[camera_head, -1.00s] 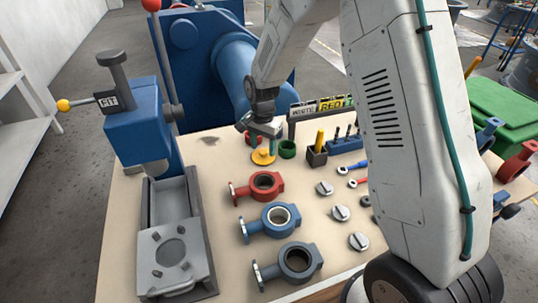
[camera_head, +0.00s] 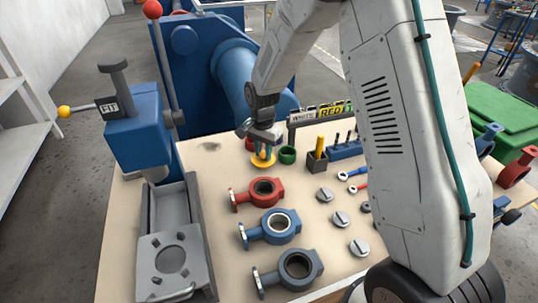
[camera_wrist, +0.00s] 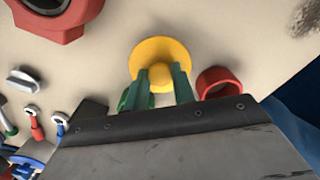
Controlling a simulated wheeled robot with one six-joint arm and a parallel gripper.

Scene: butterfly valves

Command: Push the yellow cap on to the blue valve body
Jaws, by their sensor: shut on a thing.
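The yellow cap (camera_head: 263,161) is a round disc with a central knob, at the far side of the bench beyond the valve bodies. My gripper (camera_head: 263,151) is above it, with green fingers shut on its knob. The wrist view also shows the cap (camera_wrist: 160,50) and the fingertips of my gripper (camera_wrist: 162,75) on either side of the knob. The cap is at or close to the bench top; I cannot tell if it touches. The blue valve body (camera_head: 254,234) lies on the bench with a pale ring in its bore, between a red body and a grey-blue one.
The red valve body (camera_head: 246,197) lies between the cap and the blue body; the grey-blue body (camera_head: 268,280) is nearer. A green ring (camera_head: 287,155) stands right of the cap. Loose grey caps (camera_head: 340,219) lie right. A blue press (camera_head: 138,135) stands left.

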